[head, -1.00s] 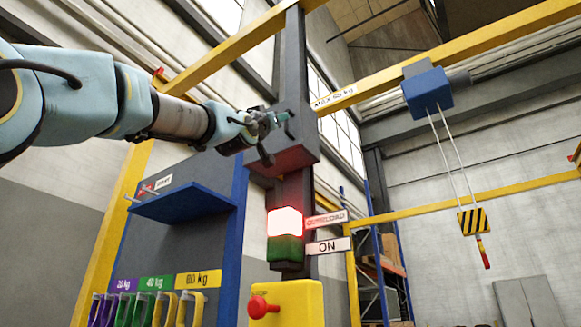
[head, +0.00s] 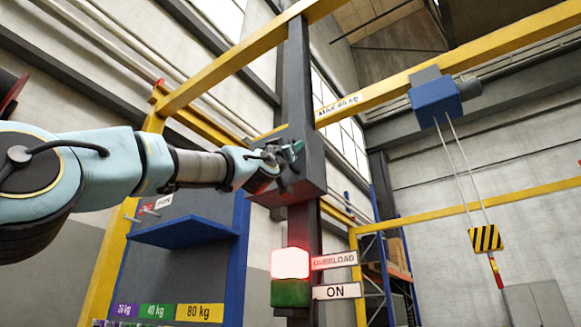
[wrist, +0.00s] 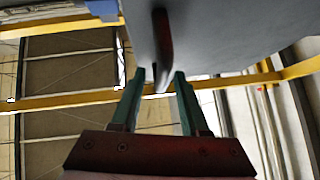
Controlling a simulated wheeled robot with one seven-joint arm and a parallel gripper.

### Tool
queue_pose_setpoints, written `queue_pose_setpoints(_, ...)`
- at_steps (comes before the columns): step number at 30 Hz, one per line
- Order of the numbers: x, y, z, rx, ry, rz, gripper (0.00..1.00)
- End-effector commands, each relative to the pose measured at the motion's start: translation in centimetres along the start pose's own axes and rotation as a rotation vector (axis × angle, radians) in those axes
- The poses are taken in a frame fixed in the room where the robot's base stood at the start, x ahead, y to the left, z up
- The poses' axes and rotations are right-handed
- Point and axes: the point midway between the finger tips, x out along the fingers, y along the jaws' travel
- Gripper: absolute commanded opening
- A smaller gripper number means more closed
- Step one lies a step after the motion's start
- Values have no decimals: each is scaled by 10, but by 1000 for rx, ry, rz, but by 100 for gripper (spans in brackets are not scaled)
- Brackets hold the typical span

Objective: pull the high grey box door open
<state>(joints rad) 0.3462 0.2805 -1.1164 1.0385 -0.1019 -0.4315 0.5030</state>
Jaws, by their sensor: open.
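The high grey box (head: 312,165) is fixed to the dark column below the yellow beams. My gripper (head: 296,150) is in front of its upper left part and hides some of it. In the wrist view, the box's grey face (wrist: 225,35) fills the top right, with a dark bar handle (wrist: 163,40) on it. My gripper (wrist: 160,75) is open, with its two green fingers pointing at the box. The handle's lower end shows between the fingertips. I cannot tell whether they touch it. The door shows no visible gap.
A lit red and green lamp (head: 290,278) with "OVERLOAD" and "ON" signs sits below the box. A blue shelf (head: 184,231) stands at the left. A blue hoist (head: 436,101) with a striped hook block (head: 486,238) hangs at the right, apart from my arm.

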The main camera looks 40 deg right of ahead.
Motion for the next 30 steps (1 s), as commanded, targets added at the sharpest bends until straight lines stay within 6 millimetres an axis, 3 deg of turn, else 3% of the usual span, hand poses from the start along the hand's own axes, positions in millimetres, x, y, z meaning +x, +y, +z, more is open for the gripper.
queue_pose_setpoints(11, 4, 0, 1, 1, 0, 0, 45)
queue_pose_setpoints(23, 4, 0, 0, 1, 0, 0, 2)
queue_pose_setpoints(30, 4, -1, 0, 1, 0, -1, 0)
